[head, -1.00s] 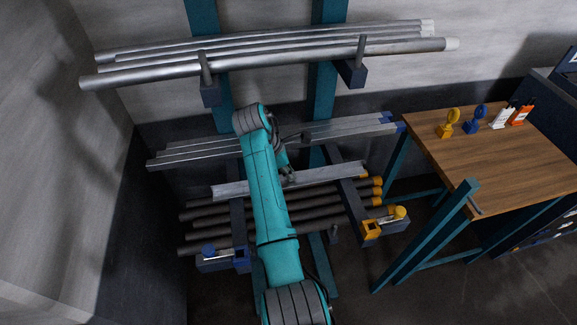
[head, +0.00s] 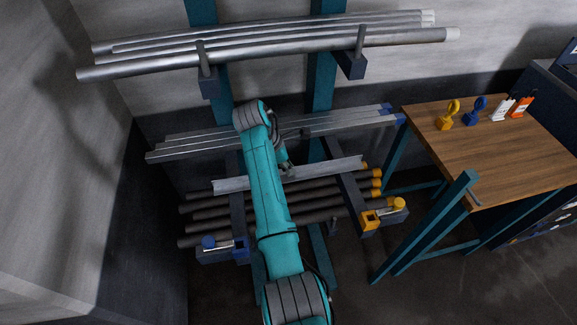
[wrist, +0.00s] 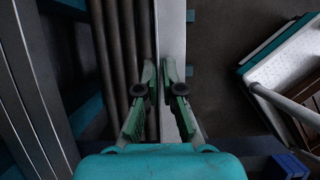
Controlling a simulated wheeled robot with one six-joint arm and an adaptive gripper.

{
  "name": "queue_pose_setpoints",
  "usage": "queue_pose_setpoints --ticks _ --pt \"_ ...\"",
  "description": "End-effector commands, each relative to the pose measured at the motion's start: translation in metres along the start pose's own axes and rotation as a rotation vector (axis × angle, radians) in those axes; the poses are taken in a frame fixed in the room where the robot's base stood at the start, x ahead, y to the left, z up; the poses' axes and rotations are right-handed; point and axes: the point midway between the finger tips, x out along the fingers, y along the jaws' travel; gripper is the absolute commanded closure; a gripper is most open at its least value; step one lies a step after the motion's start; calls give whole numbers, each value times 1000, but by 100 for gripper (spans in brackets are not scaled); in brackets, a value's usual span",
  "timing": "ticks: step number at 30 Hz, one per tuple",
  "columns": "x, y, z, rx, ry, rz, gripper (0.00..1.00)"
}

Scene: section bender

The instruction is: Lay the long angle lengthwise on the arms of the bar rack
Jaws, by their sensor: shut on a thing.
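The long angle (head: 325,171) is a straight silvery-grey length, running left to right in the head view. My gripper (head: 288,172) is shut on it near its middle, partly hidden by my arm. In the wrist view the angle (wrist: 171,35) runs away between the green fingers of my gripper (wrist: 163,75). The bar rack's lower arms are dark, one at left (head: 237,215) and one at right (head: 352,190). The angle lies across both in the head view, roughly level with the dark round bars. I cannot tell whether it touches the arms.
Several dark round bars (head: 320,205) lie on the lower arms, with yellow and blue fittings at the arm ends. Silvery lengths (head: 350,122) and thick pipes (head: 270,52) lie on higher arms. A wooden-topped bench (head: 480,150) stands at right; a wall closes the left.

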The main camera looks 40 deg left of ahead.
Motion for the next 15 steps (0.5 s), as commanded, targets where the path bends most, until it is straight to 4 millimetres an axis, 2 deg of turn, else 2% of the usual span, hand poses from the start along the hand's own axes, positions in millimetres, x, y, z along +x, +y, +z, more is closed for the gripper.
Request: queue_pose_setpoints --ticks 12,13,15 --pt "6 0 -3 0 0 0 100" --pt "6 0 -2 0 0 0 87" --pt "6 0 -2 0 0 0 69"
